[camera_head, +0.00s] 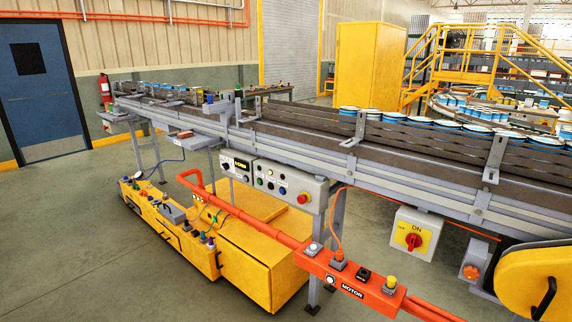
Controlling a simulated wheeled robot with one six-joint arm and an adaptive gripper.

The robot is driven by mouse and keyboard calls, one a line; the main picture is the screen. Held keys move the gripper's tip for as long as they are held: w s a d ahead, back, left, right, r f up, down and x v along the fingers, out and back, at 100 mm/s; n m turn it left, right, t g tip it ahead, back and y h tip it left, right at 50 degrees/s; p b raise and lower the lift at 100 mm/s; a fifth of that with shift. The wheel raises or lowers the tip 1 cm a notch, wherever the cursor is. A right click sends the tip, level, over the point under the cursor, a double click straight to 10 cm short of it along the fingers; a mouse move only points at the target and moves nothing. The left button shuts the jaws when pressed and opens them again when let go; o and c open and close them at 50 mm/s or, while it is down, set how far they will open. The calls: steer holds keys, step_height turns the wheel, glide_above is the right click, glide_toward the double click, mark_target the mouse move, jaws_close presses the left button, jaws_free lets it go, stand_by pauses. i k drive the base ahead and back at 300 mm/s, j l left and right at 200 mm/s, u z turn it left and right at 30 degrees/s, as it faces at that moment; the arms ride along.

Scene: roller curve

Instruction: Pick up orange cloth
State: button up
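I cannot make out an orange cloth for certain. A small flat orange-brown item (182,134) lies on a grey ledge at the side of the conveyor, left of centre. It is too small to tell whether it is cloth. My gripper is not in view.
A long conveyor (300,136) crosses the view, with several blue-banded cans (440,124) at right. An orange bar marked MOTOR (320,268) and a yellow machine (245,255) stand in front. A switch box (413,236) hangs below the conveyor. Open floor (70,250) lies at left.

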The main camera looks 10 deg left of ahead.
mark_target(184, 135)
steer(key=i+j, duration=0.25)
steer(key=j, duration=0.3)
steer(key=i+j, duration=0.2)
steer(key=j, duration=0.35)
steer(key=i+j, duration=0.25)
steer(key=j, duration=0.35)
steer(key=i+j, duration=0.2)
steer(key=j, duration=0.35)
steer(key=i+j+u, duration=0.1)
steer(key=i+j, duration=0.15)
steer(key=j, duration=0.3)
steer(key=i+j, duration=0.25)
steer(key=j, duration=0.3)
steer(key=i+j, duration=0.25)
steer(key=j, duration=0.3)
steer(key=i+j, duration=0.25)
steer(key=j, duration=0.25)
steer(key=i+j, duration=0.95)
steer(key=j, duration=0.3)
steer(key=u, duration=0.05)
